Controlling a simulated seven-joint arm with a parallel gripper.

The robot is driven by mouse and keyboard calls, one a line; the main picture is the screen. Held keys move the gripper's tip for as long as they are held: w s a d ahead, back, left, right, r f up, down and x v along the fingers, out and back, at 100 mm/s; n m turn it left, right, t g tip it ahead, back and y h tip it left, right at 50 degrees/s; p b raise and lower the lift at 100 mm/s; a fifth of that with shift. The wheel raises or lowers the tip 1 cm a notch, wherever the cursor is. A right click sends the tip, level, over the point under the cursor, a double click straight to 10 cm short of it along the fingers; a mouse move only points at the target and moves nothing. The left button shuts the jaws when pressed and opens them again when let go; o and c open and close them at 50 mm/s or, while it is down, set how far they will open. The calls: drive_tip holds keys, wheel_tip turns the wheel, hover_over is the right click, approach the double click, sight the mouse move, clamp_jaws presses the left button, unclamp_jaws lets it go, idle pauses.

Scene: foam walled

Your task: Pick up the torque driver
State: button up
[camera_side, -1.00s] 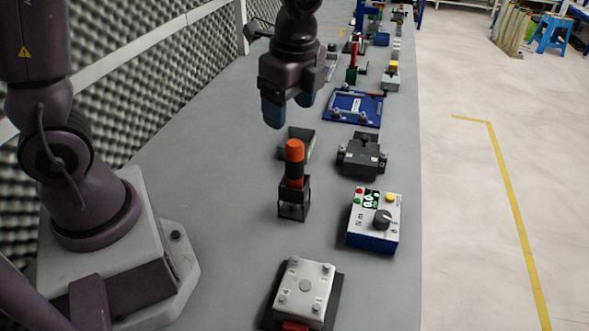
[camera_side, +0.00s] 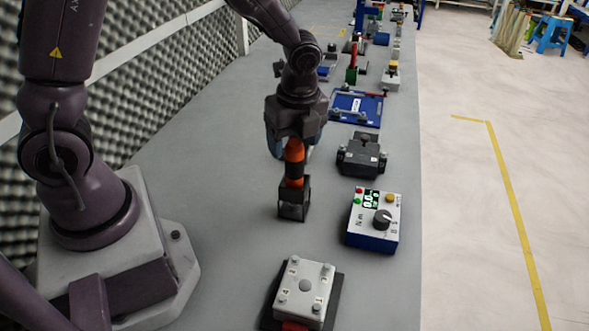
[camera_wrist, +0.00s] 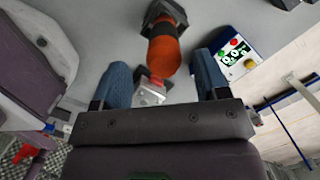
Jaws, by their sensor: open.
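The torque driver (camera_side: 294,165) has an orange and black handle and stands upright in a small black holder (camera_side: 292,203) on the bench. In the wrist view the orange handle (camera_wrist: 164,55) shows between and ahead of the two blue fingertips. My gripper (camera_side: 290,150) is low at the driver's top in the side view, with its fingers apart. In the wrist view my gripper (camera_wrist: 163,80) is open, with gaps between the handle and both fingers. The upper end of the driver is partly hidden by the gripper in the side view.
A blue and white control box (camera_side: 374,220) stands to the right of the holder, with a dark clamp-like block (camera_side: 362,155) behind it. A white-topped fixture (camera_side: 303,290) is in front. Foam wall (camera_side: 170,95) lines the left side. Bench is bare between holder and arm base.

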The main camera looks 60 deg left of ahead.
drive_tip(key=shift+w+a+f, duration=0.1)
drive_tip(key=shift+a+f, duration=0.1)
drive_tip(key=shift+f, duration=0.75)
drive_tip(key=shift+w+a+f, duration=0.1)
drive_tip(key=shift+a+f, duration=0.05)
drive_tip(key=shift+f, duration=0.75)
drive_tip(key=c, duration=1.1)
drive_tip(key=shift+r, duration=9.55)
